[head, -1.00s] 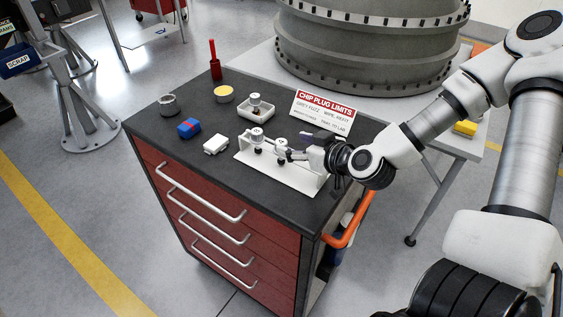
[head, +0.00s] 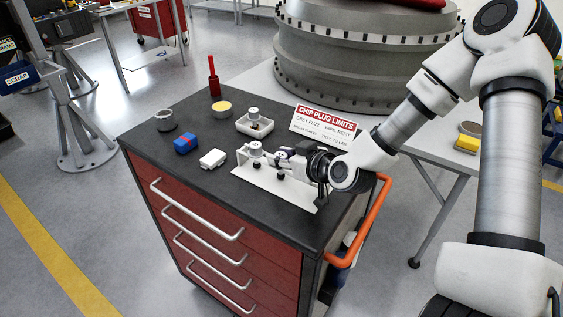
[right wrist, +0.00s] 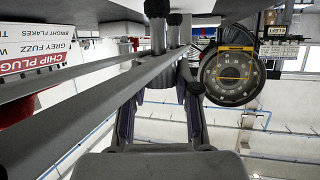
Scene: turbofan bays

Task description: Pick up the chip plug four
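A white rack (head: 279,188) stands on the dark top of the red tool cart. A chip plug with a pale round cap (head: 255,149) sits at its left end. A second plug's dark lower part (head: 281,177) shows beside it; I cannot read any numbers. My right gripper (head: 276,158) reaches in from the right, low over the rack, its tips close to the plugs. In the right wrist view, its fingers (right wrist: 160,105) converge around thin rods, but I cannot tell whether they grip anything. My left gripper is not in view.
A white tray (head: 266,129) with a capped plug, a yellow-topped tin (head: 222,107), a grey cup (head: 165,121), a blue-red block (head: 186,144) and a white block (head: 212,159) stand nearby. The chip plug limits sign (head: 325,124) stands behind the rack. The cart's front-left top is clear.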

